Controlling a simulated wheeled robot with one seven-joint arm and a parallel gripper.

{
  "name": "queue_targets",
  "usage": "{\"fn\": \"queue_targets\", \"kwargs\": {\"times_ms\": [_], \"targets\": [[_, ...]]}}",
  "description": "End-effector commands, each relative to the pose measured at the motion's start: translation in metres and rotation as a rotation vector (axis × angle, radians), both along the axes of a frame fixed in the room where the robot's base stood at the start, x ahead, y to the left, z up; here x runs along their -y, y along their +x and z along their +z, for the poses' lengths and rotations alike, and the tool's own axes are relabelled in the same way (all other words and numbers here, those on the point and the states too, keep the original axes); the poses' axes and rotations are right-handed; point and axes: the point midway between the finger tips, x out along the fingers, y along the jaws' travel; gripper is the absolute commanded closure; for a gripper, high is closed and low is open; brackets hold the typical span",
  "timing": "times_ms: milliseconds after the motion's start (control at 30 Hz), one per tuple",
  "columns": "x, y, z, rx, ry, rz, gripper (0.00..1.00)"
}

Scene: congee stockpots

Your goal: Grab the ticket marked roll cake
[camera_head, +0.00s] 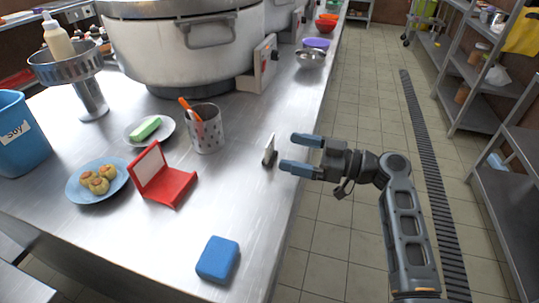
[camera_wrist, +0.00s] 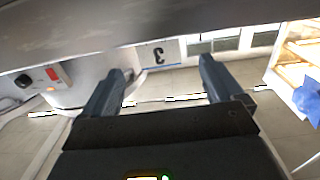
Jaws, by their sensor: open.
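A small white ticket (camera_head: 270,143) stands upright in a dark clip near the counter's right edge; the head view shows it nearly edge-on, and its marking is unreadable there. My gripper (camera_head: 292,152) is open and empty, just right of this ticket, with its fingers pointing at it and a small gap between. In the wrist view, a pale card (camera_wrist: 158,53) with a dark 3-like mark shows between the open fingers; I cannot tell whether it is the same ticket. No words "roll cake" are legible.
A red stand (camera_head: 172,187) with a pale panel, a plate of rolls (camera_head: 73,190), a green block (camera_head: 145,128) on a plate, a perforated steel cup (camera_head: 206,130) and a blue sponge (camera_head: 218,259) are on the counter. A large stockpot (camera_head: 180,55) stands behind. The aisle floor right is clear.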

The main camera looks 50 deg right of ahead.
Motion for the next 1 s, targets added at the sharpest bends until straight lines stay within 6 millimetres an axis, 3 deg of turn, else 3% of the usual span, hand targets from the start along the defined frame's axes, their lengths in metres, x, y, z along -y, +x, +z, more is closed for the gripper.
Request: {"fn": "queue_targets", "kwargs": {"times_ms": [333,667,1000], "targets": [[-0.013,0.043,0.004,-0.002,0.002,0.000,0.06],[-0.015,0.049,0.003,-0.001,0.001,-0.001,0.06],[-0.015,0.049,0.003,-0.001,0.001,-0.001,0.39]]}}
